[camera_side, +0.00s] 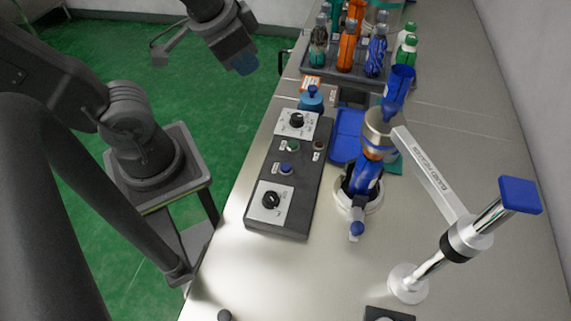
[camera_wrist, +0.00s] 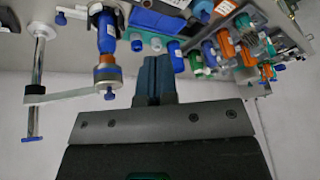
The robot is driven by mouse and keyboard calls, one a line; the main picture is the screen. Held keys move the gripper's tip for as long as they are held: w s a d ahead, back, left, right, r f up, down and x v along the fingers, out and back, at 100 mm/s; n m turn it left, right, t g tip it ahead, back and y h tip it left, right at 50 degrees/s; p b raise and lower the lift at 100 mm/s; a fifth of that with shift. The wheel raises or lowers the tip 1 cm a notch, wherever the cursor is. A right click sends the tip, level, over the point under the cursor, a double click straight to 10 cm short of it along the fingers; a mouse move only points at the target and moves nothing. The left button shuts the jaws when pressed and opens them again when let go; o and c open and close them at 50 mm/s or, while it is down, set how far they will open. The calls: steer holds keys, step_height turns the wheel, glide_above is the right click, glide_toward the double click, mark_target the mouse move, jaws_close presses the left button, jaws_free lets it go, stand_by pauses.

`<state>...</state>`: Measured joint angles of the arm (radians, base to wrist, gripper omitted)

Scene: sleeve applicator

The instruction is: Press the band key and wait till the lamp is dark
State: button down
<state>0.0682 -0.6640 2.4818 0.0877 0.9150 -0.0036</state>
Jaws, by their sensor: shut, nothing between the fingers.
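The dark control box (camera_side: 262,212) lies along the left edge of the bench. It carries a blue key (camera_side: 286,169), a green key (camera_side: 293,146) and a small dark reddish round piece (camera_side: 318,146), which may be the lamp and shows no clear glow. The labels are too small to read, so I cannot tell which key is the band key. My gripper (camera_side: 243,64) is shut and empty, in the air above and beyond the box, out past the bench's left edge. Its fingers (camera_wrist: 156,75) point towards the bench in the wrist view.
A blue bottle (camera_side: 363,178) stands in a round holder right of the box, under the applicator's silver arm (camera_side: 432,172). A post with a blue pad (camera_side: 520,195) stands at front right. A rack (camera_side: 338,80) of several bottles is at the back. The front bench is mostly clear.

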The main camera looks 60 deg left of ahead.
step_height(320, 180, down, 6)
steer(key=w+d+m+g+y, duration=0.1)
steer(key=m+g+y, duration=0.15)
steer(key=m, duration=0.35)
steer(key=m+t+y, duration=0.3)
steer(key=m+y, duration=0.2)
steer(key=m, duration=0.4)
glide_above(283, 167)
step_height(283, 167, down, 7)
steer(key=shift+f, duration=0.15)
steer(key=shift+n+h, duration=0.25)
steer(key=shift+n, duration=0.05)
steer(key=shift+f, duration=4.25)
steer(key=shift+f, duration=0.2)
steer(key=shift+f, duration=0.25)
